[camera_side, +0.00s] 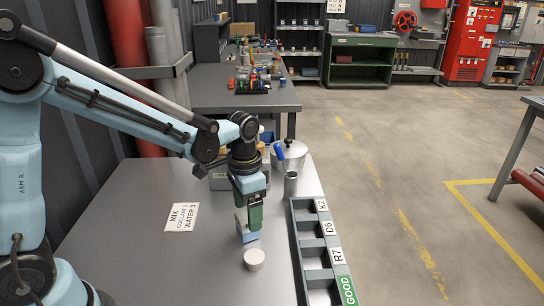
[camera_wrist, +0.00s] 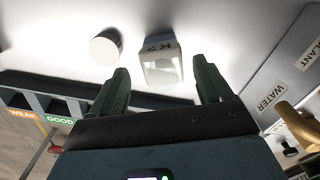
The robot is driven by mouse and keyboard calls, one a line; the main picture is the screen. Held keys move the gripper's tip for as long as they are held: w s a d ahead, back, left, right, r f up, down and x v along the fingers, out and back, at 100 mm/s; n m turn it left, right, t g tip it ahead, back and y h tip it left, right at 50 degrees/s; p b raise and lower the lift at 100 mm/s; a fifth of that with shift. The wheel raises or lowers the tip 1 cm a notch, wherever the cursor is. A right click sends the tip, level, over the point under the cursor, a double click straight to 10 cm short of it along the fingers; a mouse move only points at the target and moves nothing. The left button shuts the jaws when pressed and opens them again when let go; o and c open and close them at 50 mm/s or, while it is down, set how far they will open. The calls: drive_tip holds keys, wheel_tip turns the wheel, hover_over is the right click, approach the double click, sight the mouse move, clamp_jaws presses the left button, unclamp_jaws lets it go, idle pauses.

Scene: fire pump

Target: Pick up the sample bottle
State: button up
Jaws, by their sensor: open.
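The sample bottle (camera_wrist: 163,68) is a small pale, squarish container with a K2 label on a blue-grey end. In the wrist view it lies in the gap between my two green fingers, with space on both sides. In the side view its blue-grey part (camera_side: 250,237) shows just below my gripper (camera_side: 247,222), and my fingers hide some of the rest. My gripper, also in the wrist view (camera_wrist: 160,78), is open and points down at the bottle.
A round white piece (camera_side: 254,260) stands close in front of the bottle. A grey rack (camera_side: 301,240) with slots labelled K2, D6, R7 and GOOD is to the right. A metal cup (camera_side: 291,186) and pot (camera_side: 283,160) stand behind. A MIX card (camera_side: 181,217) lies left. The front-left table is clear.

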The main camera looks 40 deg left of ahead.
drive_tip(key=shift+a+f, duration=0.15)
drive_tip(key=shift+f, duration=2.35)
drive_tip(key=c, duration=1.3)
drive_tip(key=shift+o, duration=0.2)
drive_tip(key=shift+r, duration=0.1)
